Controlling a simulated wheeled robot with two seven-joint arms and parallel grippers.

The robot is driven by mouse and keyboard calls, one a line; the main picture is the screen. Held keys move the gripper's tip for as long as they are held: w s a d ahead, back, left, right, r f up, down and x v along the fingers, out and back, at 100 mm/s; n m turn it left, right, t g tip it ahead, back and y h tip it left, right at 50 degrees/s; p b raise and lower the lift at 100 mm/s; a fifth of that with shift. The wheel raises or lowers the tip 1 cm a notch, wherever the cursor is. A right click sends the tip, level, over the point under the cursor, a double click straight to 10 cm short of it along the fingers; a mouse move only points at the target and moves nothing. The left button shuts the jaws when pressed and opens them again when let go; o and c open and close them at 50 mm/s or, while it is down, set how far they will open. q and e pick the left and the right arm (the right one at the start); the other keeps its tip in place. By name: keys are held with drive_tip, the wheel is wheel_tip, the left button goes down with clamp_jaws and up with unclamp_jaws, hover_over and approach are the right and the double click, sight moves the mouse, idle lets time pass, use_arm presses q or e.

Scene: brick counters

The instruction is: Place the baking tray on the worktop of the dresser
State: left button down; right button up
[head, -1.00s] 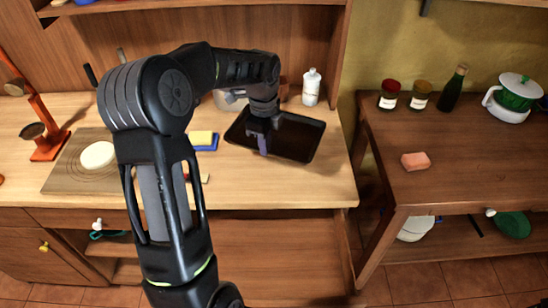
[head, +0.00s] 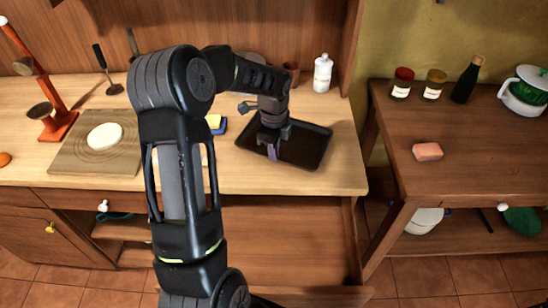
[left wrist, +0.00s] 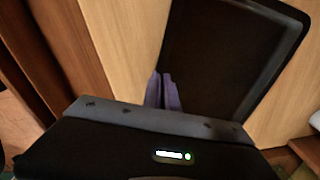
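The black baking tray (head: 308,150) is over the right part of the wooden dresser worktop (head: 240,183), near its front edge. I cannot tell whether it touches the wood. My left gripper (head: 272,152) points down at the tray's near left side, its purple fingers close together on the rim. In the left wrist view the fingers (left wrist: 163,92) meet at the edge of the tray (left wrist: 225,50). The exact grip is partly hidden by the gripper body. My right gripper is not in view.
A white bottle (head: 322,74) stands behind the tray. A yellow and blue sponge (head: 216,124) lies left of it, partly behind my arm. A board (head: 70,157) with a white round piece is farther left. A side table (head: 460,185) stands right, across a gap.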

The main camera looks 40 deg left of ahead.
use_arm(q)
drive_tip(key=shift+f, duration=0.35)
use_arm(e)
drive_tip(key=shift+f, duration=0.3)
use_arm(q)
drive_tip(key=c, duration=2.1)
unclamp_jaws()
drive_tip(key=shift+f, duration=0.2)
drive_tip(key=o, duration=0.4)
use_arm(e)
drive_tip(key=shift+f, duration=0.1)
